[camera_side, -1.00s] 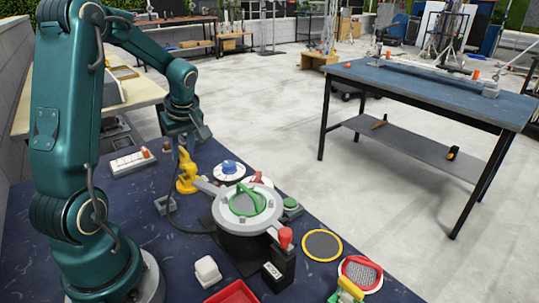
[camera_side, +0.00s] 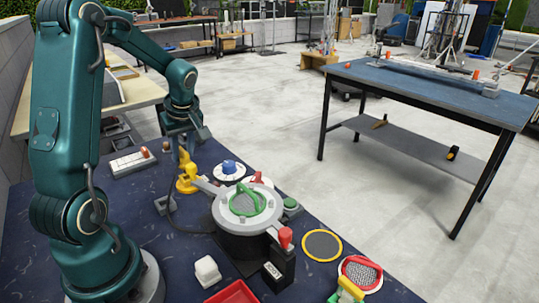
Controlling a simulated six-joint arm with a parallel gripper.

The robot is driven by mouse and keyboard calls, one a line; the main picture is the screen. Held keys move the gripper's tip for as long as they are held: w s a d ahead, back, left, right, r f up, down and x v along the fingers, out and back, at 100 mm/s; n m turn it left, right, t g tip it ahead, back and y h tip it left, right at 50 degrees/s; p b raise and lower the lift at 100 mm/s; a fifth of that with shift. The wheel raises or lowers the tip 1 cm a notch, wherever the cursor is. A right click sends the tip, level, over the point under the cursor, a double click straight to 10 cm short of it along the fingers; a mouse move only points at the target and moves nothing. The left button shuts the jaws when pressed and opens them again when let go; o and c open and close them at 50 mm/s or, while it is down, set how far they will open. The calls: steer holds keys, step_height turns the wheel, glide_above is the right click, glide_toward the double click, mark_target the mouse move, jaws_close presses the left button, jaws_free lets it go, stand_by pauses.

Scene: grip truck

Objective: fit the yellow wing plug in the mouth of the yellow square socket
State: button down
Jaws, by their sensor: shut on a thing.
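My gripper (camera_side: 184,153) points down at the left of the dark blue bench, at the end of the teal arm. It is shut on the yellow wing plug, which shows only as a small bit of yellow between and just under the jaws. A yellow upright piece (camera_side: 187,183) with a wider foot stands directly below; I take it to be the yellow square socket. The two yellows run together in this view. I cannot tell whether the plug touches the socket's mouth or sits in it. The mouth itself is hidden.
A grey round fixture with a green handle (camera_side: 243,200) stands right of the gripper, with a red-knobbed lever (camera_side: 285,237) in front. A blue-knobbed white disc (camera_side: 229,169) is close by. A white block (camera_side: 207,271) and a red tray (camera_side: 232,293) lie nearer.

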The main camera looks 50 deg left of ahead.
mark_target(183, 150)
steer(key=shift+f, duration=1.5)
stand_by(1.5)
steer(key=c, duration=0.5)
jaws_free()
steer(key=shift+c, duration=0.2)
steer(key=shift+o, duration=0.3)
steer(key=shift+o, duration=1.3)
steer(key=shift+r, duration=0.1)
steer(key=shift+r, duration=3.65)
